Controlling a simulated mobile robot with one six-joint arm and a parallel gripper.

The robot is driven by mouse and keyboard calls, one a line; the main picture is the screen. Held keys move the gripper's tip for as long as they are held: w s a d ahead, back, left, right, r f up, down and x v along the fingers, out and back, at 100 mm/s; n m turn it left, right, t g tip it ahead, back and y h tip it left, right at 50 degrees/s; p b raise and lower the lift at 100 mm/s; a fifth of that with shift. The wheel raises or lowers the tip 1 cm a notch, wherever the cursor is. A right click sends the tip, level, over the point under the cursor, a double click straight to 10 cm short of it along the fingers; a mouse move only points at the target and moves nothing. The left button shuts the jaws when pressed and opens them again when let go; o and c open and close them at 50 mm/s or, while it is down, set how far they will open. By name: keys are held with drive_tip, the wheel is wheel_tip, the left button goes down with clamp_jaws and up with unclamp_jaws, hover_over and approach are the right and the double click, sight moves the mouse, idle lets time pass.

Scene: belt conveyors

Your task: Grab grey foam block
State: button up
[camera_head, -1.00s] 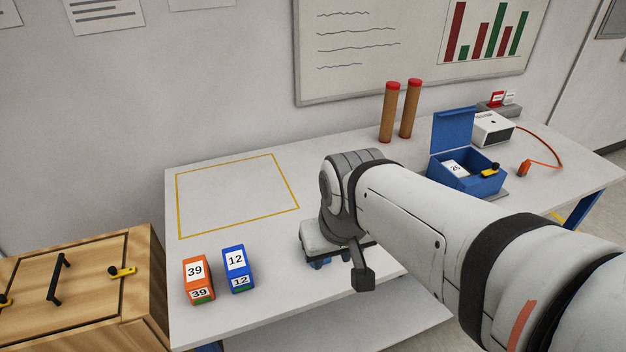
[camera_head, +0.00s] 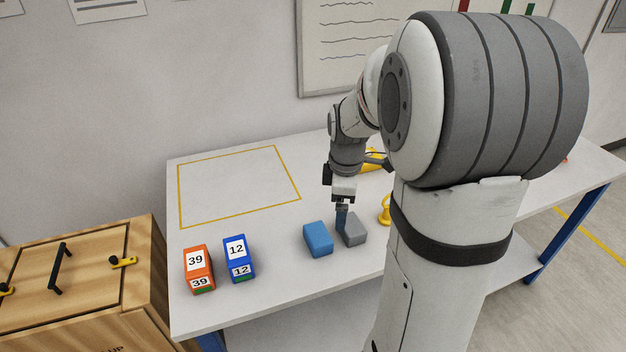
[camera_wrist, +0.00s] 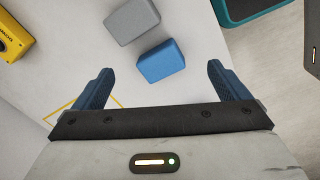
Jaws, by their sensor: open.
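The grey foam block (camera_head: 354,231) lies on the white table, to the right of a blue block (camera_head: 318,239). My gripper (camera_head: 341,220) points down above the table, close to the grey block's left side in the head view. In the wrist view my gripper (camera_wrist: 155,88) is open, with two blue fingers apart and nothing held. The blue block (camera_wrist: 161,61) shows between and beyond the fingertips, and the grey foam block (camera_wrist: 131,20) lies further up and left of it. I cannot tell the exact height of the fingertips over the blocks.
A yellow object (camera_head: 385,210) stands right of the grey block, partly hidden by my arm. An orange box (camera_head: 198,270) and a blue numbered box (camera_head: 239,259) stand left. A yellow-outlined area (camera_head: 236,185) is empty. A wooden cabinet (camera_head: 80,275) adjoins the table.

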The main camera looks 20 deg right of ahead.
sight(352, 224)
drive_tip(key=shift+o, duration=0.3)
drive_tip(key=w+d+f+n, duration=0.1)
drive_tip(key=f, duration=0.1)
drive_tip(key=w+d+f+n, duration=0.3)
drive_tip(key=d+f+n, duration=0.1)
drive_tip(key=shift+w+f+g, duration=0.2)
drive_tip(key=shift+g, duration=0.2)
drive_tip(key=shift+w+f, duration=0.1)
drive_tip(key=shift+f, duration=0.2)
drive_tip(key=f, duration=0.7)
drive_tip(key=shift+s+d+f+p, duration=0.1)
drive_tip(key=shift+s+f+p, duration=0.1)
drive_tip(key=shift+s+p, duration=0.2)
drive_tip(key=shift+c, duration=0.6)
drive_tip(key=c, duration=0.9)
